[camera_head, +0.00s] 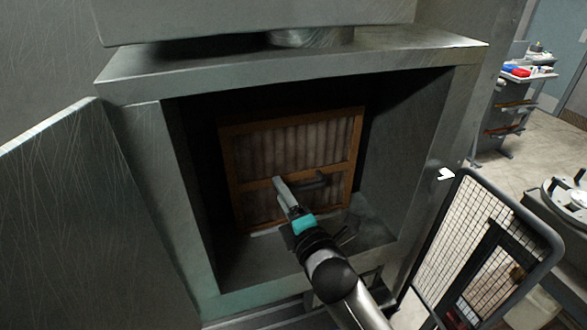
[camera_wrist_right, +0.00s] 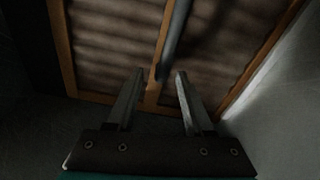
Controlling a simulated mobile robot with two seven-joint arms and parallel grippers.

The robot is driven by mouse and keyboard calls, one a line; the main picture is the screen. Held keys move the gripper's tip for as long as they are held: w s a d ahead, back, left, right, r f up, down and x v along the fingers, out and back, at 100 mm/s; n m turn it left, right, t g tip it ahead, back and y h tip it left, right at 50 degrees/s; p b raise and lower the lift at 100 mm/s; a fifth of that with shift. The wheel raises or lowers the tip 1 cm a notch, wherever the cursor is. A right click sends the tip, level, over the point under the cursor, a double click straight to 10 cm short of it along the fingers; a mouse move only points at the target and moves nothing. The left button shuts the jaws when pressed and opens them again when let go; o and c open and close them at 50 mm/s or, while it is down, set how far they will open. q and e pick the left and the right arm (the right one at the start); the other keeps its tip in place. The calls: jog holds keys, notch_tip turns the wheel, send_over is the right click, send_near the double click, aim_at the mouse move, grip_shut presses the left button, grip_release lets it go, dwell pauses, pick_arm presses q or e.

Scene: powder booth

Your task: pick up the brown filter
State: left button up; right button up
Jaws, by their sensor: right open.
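The brown filter (camera_head: 290,150) stands upright inside the open metal cabinet, with an orange-brown frame, pleated brown panels and a dark handle (camera_head: 314,180) on its middle bar. My right gripper (camera_head: 279,182) reaches into the cabinet in front of the filter. In the right wrist view the gripper (camera_wrist_right: 158,76) is open, its two fingers apart with nothing between them. There the filter (camera_wrist_right: 110,45) fills the upper part, and its dark bar-like handle (camera_wrist_right: 177,40) lies just beyond the fingertips. I cannot tell whether the fingers touch the filter. My left gripper is not in view.
A mesh panel with a dark frame (camera_head: 470,250) stands at the lower right. A cart with coloured items (camera_head: 528,76) stands farther back.

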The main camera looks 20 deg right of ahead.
jog(key=shift+w+a, duration=0.1)
jog(key=shift+w, duration=0.8)
grip_shut()
jog(key=shift+r, duration=0.15)
dwell(0.6)
